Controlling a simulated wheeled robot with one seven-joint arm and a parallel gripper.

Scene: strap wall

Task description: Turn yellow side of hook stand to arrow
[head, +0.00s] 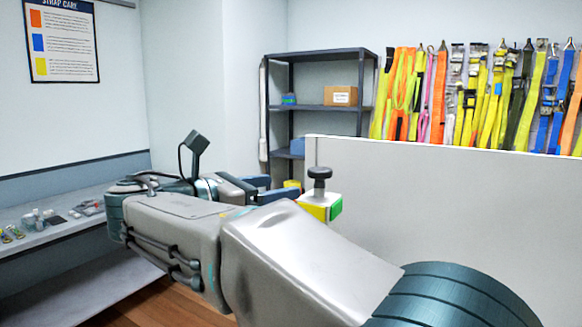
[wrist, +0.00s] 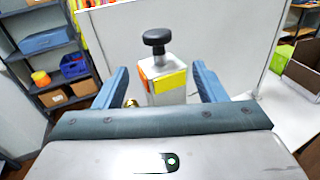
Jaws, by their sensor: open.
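The hook stand (head: 335,208) is a block with a white top and a black knob, in front of the grey panel. In the head view it shows a yellow face and a green face. In the wrist view the hook stand (wrist: 170,82) shows yellow towards my gripper and orange on its left. My gripper (wrist: 160,78) is open, with one blue finger on each side of the stand and gaps between. In the head view my gripper (head: 284,189) is left of the stand; whether the fingertips reach past its near face is unclear. A small brass piece (wrist: 131,103) shows by the left finger. I cannot see the arrow.
The grey panel (head: 440,195) rises close behind the stand. Coloured straps (head: 480,95) hang on the wall beyond. A dark shelf (head: 320,53) stands at the back, and a side counter (head: 50,236) with small parts is at left. A brown box (wrist: 304,75) is at right in the wrist view.

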